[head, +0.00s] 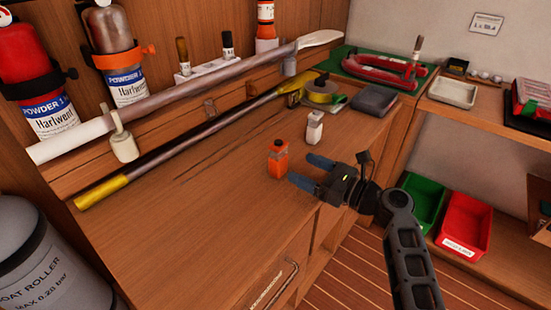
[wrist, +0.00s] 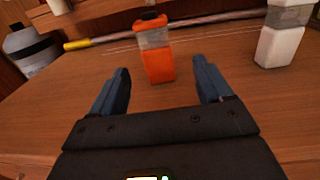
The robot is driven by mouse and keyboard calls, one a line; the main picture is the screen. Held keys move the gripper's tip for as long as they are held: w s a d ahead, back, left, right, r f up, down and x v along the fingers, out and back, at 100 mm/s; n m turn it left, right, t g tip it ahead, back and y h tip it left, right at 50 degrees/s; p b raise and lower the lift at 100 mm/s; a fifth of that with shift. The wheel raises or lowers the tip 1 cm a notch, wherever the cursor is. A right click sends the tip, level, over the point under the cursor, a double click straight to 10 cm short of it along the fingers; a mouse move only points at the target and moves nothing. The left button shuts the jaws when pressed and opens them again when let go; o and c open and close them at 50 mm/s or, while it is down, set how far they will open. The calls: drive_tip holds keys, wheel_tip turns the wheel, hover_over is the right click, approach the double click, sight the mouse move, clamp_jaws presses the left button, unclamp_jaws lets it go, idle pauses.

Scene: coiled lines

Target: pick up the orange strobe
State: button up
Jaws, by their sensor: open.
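The orange strobe (head: 278,160) stands upright on the wooden worktop, near its front edge. It has an orange base, a clear grey band and an orange top. My gripper (head: 303,170) is open, just to the right of the strobe, with its fingers pointing toward it. In the wrist view the strobe (wrist: 155,50) stands ahead of the gap between the two blue fingertips of my gripper (wrist: 162,75). The fingers appear apart from it and nothing is held.
A white strobe-like item (head: 314,127) stands behind the gripper; it also shows in the wrist view (wrist: 281,38). A yellow-ended pole (head: 180,145) and a paddle-like bar (head: 200,82) lie behind. The worktop (head: 190,220) left of the strobe is clear.

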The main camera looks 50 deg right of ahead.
sight(284, 155)
drive_tip(key=w, duration=0.3)
drive_tip(key=w+a+r+p, duration=0.1)
drive_tip(key=w, duration=0.1)
drive_tip(key=shift+w, duration=0.1)
drive_tip(key=shift+w+f, duration=0.15)
drive_tip(key=shift+w, duration=0.3)
drive_tip(key=c, duration=1.2)
drive_tip(key=shift+r, duration=0.45)
drive_tip(key=s+d+r, duration=0.5)
drive_tip(key=d+r, duration=0.5)
drive_tip(key=shift+s, duration=0.35)
